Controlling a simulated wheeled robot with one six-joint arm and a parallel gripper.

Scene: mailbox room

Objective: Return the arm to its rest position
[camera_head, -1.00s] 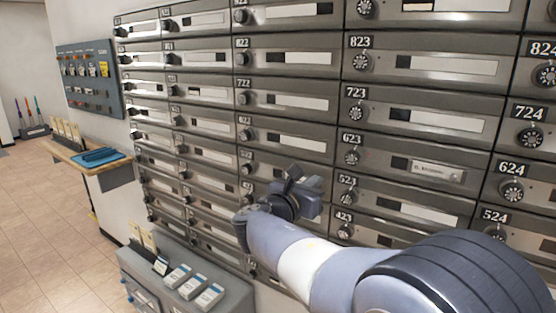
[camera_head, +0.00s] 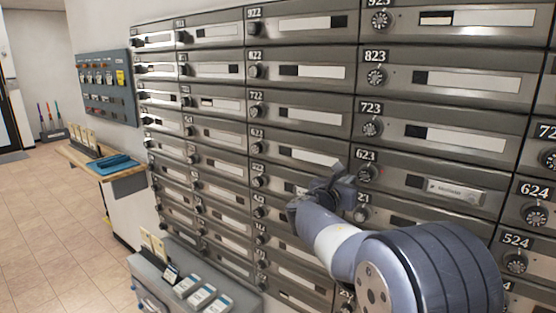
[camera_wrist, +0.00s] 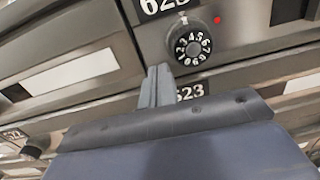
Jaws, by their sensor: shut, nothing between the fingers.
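My gripper (camera_head: 343,180) is in front of the mailbox wall, at the lower left of the door numbered 623 (camera_head: 445,187). In the wrist view my gripper's fingers (camera_wrist: 158,88) are together with nothing between them. They point up toward the round numbered dial (camera_wrist: 193,46) of 623. A small red light shows beside that dial. I cannot tell whether the fingertips touch the wall. My arm (camera_head: 345,245) reaches in from the lower right and hides some lower doors.
A grey cabinet (camera_head: 150,268) with several white boxes stands at the lower left. A shelf (camera_head: 128,172) with a blue item juts from the wall. Tiled floor (camera_head: 50,230) is clear at the left.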

